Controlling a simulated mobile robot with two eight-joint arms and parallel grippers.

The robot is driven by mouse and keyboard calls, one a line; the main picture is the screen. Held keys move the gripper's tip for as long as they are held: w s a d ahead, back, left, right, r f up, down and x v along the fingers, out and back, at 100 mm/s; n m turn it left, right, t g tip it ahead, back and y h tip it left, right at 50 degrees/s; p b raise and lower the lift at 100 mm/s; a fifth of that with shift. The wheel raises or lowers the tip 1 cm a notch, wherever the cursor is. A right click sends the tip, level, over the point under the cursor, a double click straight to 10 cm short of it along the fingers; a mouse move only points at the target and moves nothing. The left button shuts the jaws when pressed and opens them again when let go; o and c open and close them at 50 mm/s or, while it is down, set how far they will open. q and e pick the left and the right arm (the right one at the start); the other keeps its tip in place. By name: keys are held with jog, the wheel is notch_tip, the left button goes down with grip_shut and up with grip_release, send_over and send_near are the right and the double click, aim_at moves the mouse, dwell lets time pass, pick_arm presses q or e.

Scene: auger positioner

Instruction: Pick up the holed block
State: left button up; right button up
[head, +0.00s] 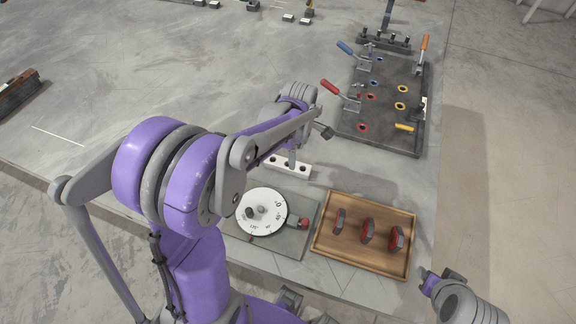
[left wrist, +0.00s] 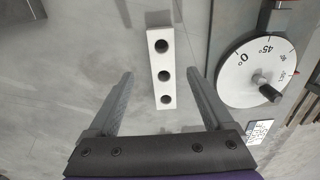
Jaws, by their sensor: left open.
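The holed block (head: 288,166) is a white bar with three dark round holes in its top, lying on the grey table behind the dial plate. My left arm partly covers it in the head view. In the left wrist view the holed block (left wrist: 154,68) lies lengthwise between the lines of the two fingers, with bare space on both sides. My left gripper (head: 307,146) is open and empty above the block. In the left wrist view the left gripper (left wrist: 162,80) shows both grey fingers spread apart, touching nothing. My right gripper's fingers are not visible.
A white dial (head: 262,212) on a grey plate stands just in front of the block. A wooden tray (head: 322,244) with three red-and-dark pieces is to its right. A dark fixture board (head: 385,142) with coloured clamps stands behind right. The table at far left is mostly clear.

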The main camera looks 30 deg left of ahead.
pick_arm(q)
notch_tip(320, 180, down, 7)
jog(key=shift+s+d+r, duration=0.1)
jog(key=shift+s+d, duration=0.05)
dwell(0.4)
grip_shut()
dwell(1.2)
